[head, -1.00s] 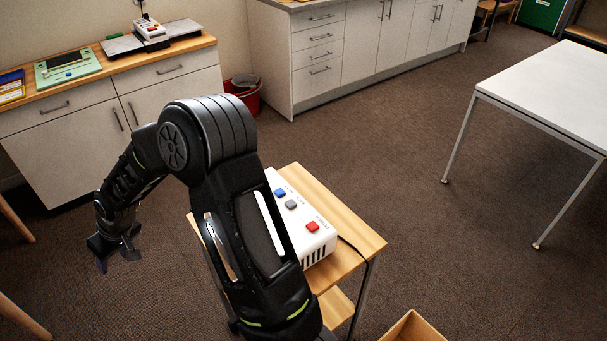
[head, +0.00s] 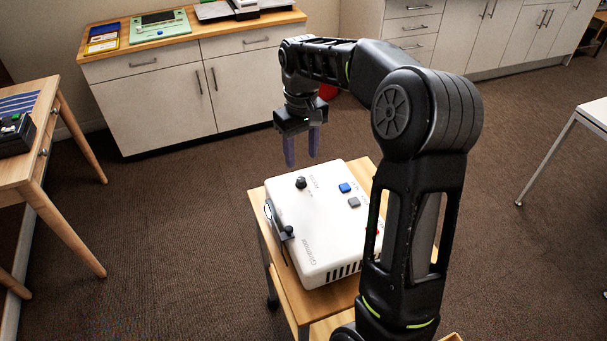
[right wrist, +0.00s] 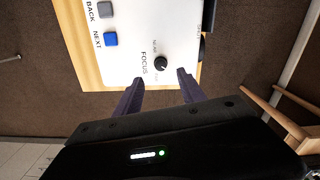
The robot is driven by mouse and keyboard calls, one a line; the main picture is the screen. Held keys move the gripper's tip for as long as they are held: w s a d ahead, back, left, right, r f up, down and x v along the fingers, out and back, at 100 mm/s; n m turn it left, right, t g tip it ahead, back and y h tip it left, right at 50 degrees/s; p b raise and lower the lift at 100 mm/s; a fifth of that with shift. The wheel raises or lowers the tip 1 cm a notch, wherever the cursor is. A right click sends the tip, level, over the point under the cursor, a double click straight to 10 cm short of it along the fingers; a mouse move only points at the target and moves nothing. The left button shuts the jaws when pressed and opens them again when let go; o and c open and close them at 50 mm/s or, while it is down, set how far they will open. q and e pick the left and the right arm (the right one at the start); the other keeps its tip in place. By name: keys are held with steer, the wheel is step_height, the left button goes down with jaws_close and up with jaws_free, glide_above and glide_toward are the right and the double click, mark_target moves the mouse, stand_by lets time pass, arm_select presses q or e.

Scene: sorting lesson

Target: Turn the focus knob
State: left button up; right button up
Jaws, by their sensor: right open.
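The black focus knob (head: 300,182) sits on top of a white projector (head: 315,228), near its far left corner. It also shows in the right wrist view (right wrist: 161,64), beside the word FOCUS. My right gripper (head: 301,164) is open, fingers pointing down, above and just beyond the projector's far edge in the head view. In the right wrist view its two fingertips (right wrist: 157,76) are apart, with the knob ahead of the gap between them. Nothing is between the fingers. My left gripper is not in view.
The projector stands on a small wooden cart (head: 262,210). Blue (head: 345,187) and grey (head: 354,202) buttons lie right of the knob. A wooden table (head: 30,130) stands at left and a cabinet (head: 165,92) behind. Open carpet lies between.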

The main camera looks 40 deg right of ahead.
mark_target(301, 179)
steer(key=shift+f+p, duration=0.6)
steer(key=shift+f, duration=3.3)
steer(key=shift+c, duration=0.5)
jaws_close()
